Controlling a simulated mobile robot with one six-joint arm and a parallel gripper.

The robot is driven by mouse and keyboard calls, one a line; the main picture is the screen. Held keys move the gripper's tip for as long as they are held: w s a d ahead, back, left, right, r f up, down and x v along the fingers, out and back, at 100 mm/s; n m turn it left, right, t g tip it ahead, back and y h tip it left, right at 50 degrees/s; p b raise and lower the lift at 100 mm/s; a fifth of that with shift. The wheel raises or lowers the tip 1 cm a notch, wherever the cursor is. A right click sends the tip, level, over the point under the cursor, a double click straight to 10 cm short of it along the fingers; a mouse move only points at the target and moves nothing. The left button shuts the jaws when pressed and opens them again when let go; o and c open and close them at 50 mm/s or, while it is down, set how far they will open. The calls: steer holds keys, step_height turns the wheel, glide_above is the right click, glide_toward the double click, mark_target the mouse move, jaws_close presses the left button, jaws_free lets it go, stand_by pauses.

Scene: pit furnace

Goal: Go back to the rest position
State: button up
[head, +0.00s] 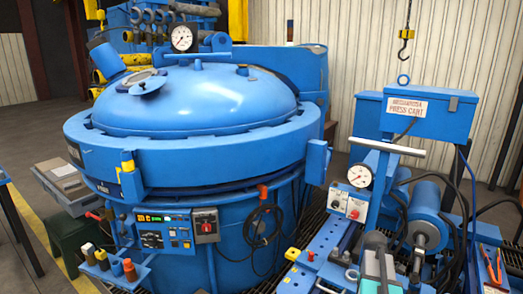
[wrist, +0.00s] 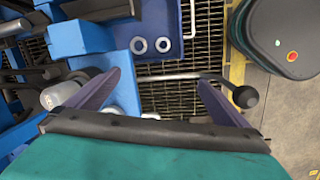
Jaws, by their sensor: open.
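My gripper (wrist: 160,79) shows in the wrist view, with its two dark purple fingers spread apart and nothing between them. Its teal body fills the bottom of that view. Below the fingers are a dark floor grating (wrist: 180,95) and a metal bar (wrist: 165,76) ending in a black round knob (wrist: 246,97). Blue machine parts with two pale rings (wrist: 150,45) lie beyond the left finger. In the head view I cannot clearly make out the gripper's fingers.
A large round blue furnace (head: 190,150) with a domed lid fills the left of the head view. A dark rounded stool-like object (wrist: 284,38) stands at the wrist view's upper right.

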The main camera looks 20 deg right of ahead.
steer(key=w+a+f+m+y, duration=0.15)
steer(key=a+f, duration=0.25)
steer(key=a, duration=0.9)
steer(key=w+a+f+m, duration=0.1)
steer(key=a+f+m, duration=0.15)
steer(key=a, duration=1.15)
steer(key=w+a+f+m, duration=0.1)
steer(key=a+f, duration=0.4)
steer(key=a, duration=0.8)
steer(key=s+f+g, duration=0.2)
steer(key=s+f, duration=0.7)
steer(key=s, duration=0.3)
steer(key=s+f+g, duration=0.2)
steer(key=s+f, duration=0.7)
steer(key=s, duration=0.4)
steer(key=shift+s+a+g, duration=0.15)
steer(key=shift+s+g, duration=0.15)
steer(key=shift+g, duration=0.1)
